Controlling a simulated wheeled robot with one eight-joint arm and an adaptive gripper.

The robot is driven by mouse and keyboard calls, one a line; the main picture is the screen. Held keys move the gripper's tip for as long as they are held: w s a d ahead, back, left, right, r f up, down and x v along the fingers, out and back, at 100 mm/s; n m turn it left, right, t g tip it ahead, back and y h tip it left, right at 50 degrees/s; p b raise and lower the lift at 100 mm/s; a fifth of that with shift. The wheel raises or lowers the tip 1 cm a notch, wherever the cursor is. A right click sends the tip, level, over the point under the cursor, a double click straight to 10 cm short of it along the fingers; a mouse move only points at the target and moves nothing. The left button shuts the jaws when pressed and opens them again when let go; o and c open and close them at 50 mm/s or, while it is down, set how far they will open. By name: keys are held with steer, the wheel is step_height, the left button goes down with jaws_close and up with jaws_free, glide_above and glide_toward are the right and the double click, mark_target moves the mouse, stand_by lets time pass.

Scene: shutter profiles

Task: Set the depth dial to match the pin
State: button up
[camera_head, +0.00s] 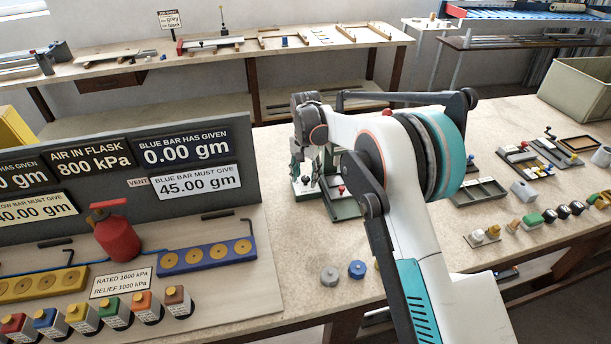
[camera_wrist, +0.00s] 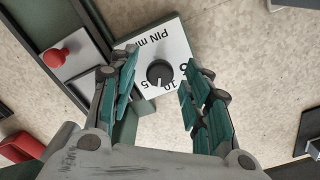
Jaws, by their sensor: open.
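The depth dial (camera_wrist: 160,73) is a round black knob on a white plate (camera_wrist: 150,38) marked "PIN mm", upside down in the wrist view. A pale pointer mark on the knob points toward the bottom of the picture, near the 5 and 10; its exact reading is unclear. My gripper (camera_wrist: 160,78) is open, its teal fingers to the left and right of the knob with gaps on both sides. I cannot identify the pin in either view.
A red knob (camera_wrist: 54,59) on a grey plate stands left of the dial in the wrist view. In the head view, a grey disc (camera_head: 330,276) and a blue disc (camera_head: 357,269) lie on the bench. A control panel (camera_head: 262,150) stands to the left.

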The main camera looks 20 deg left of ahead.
jaws_close()
steer(key=shift+n, duration=0.3)
steer(key=n, duration=0.3)
steer(key=shift+n, duration=0.3)
steer(key=n, duration=0.3)
steer(key=shift+n, duration=0.3)
steer(key=n, duration=0.3)
steer(key=shift+n, duration=2.2)
